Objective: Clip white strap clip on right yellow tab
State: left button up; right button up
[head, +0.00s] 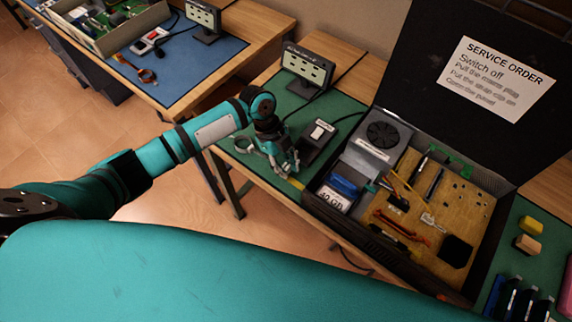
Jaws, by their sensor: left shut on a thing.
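My left gripper (284,168) reaches down over the near edge of the green mat (324,107), to the left of the open computer case. It is shut on a small pale thing, which I take to be the white strap clip; the fingers mostly hide it. A pale grey strap loop (243,145) lies just left of the gripper. A small yellow tab (296,184) shows at the mat's front edge, just below and right of the fingertips. I cannot tell whether the clip touches it. A second yellow tab is not clearly visible. My right gripper is not in view.
A black device with a white label (319,132) stands right of the gripper, with a labelled panel (307,66) behind. The open case (325,205) with its raised lid fills the right. Another bench (205,75) stands back left.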

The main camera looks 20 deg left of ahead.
pick_arm(q)
jog(key=shift+f+b, duration=0.8)
jog(key=shift+f, duration=0.4)
dwell(0.4)
jog(key=o, duration=0.9)
jog(key=shift+c, duration=0.2)
jog(key=shift+o, duration=0.4)
jog(key=shift+o, duration=1.2)
jog(key=shift+r+p, duration=0.65)
jog(key=shift+r, duration=0.05)
jog(key=shift+r, duration=0.1)
jog(key=shift+r+p, duration=2.7)
jog(key=shift+r, duration=0.2)
